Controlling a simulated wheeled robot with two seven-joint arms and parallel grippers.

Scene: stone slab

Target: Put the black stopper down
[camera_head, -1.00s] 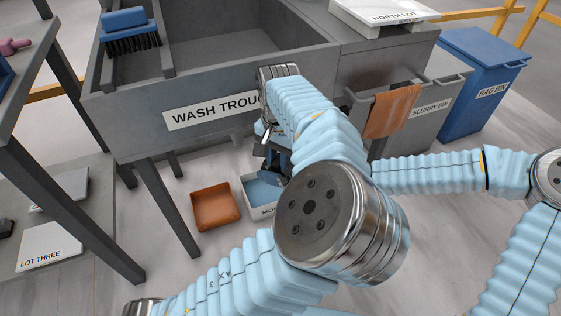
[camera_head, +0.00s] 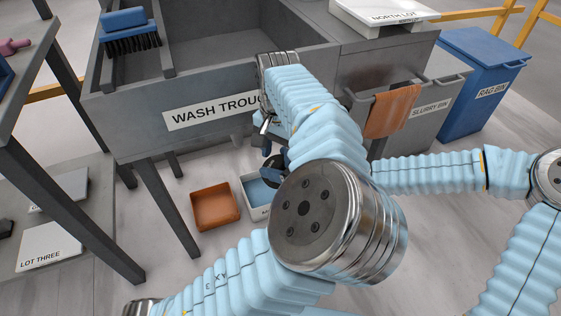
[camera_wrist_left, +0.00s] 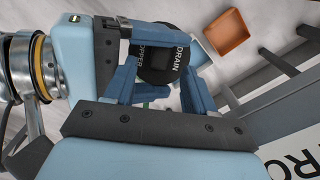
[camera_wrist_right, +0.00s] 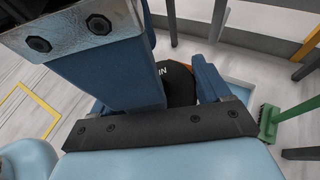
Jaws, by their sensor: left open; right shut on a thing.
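The black stopper (camera_wrist_left: 158,66), a round black piece with white "DRAIN STOPPER" lettering, is between the grippers' blue fingers in the left wrist view. My right gripper (camera_wrist_left: 150,60) comes in from the left there and is shut on it. My left gripper (camera_wrist_left: 163,82) is open, its fingers on either side of the stopper; whether they touch it I cannot tell. In the right wrist view part of the stopper (camera_wrist_right: 180,86) shows between the fingers, beside my left gripper's large metal-and-blue body. In the head view my arms hide most of both grippers and the stopper.
Below on the floor are an orange tray (camera_head: 232,218) and a white-rimmed blue tray (camera_head: 246,188), partly hidden. The grey wash trough (camera_head: 140,142) stands close behind the arms. An orange cloth (camera_head: 392,112) hangs at its right. A green brush (camera_wrist_right: 268,122) shows in the right wrist view.

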